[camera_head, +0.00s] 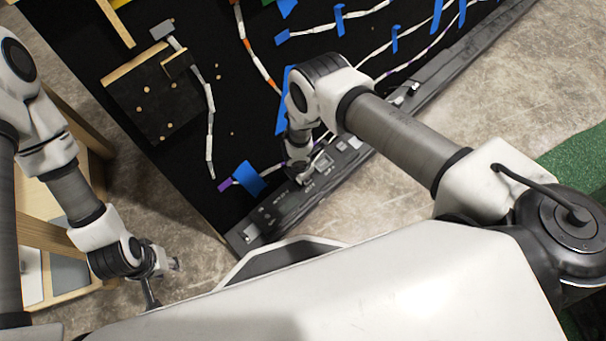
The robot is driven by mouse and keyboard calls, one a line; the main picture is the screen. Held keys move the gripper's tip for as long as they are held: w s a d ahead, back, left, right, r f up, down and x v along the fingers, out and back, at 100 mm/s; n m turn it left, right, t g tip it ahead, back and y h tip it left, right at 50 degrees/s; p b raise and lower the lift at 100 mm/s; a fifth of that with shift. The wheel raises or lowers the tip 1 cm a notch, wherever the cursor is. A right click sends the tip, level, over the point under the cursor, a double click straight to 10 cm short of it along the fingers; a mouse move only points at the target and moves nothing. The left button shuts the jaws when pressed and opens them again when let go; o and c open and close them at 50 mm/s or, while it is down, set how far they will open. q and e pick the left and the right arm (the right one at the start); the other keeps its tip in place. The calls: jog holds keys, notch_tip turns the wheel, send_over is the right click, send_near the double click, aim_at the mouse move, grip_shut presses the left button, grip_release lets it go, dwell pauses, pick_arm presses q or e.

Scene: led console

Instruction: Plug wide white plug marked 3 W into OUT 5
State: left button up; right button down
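The dark console strip (275,213) runs diagonally along the edge of the black board, with small sockets and labels too small to read. My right gripper (303,175) points down at the console's near part, close to a pale piece (322,161). I cannot tell whether that piece is the wide white plug, or whether the gripper holds it. The fingers there are small and partly hidden by my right wrist. My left gripper (166,284) is open and empty, its fingers spread, left of the console above the floor. No 3 W or OUT 5 marking is legible.
White segmented cables lie across the black board (205,215), with blue tape tabs (249,178) on it. A small dark perforated panel (150,100) with wooden strips is at upper left. A wooden frame (40,236) stands at left. Bare floor (480,100) lies right of the console.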

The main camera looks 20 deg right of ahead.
jog(key=c, duration=0.9)
grip_release()
jog(key=shift+o, duration=0.2)
jog(key=o, duration=0.6)
notch_tip(320, 180, up, 7)
jog(key=p, duration=0.7)
jog(key=shift+r, duration=0.1)
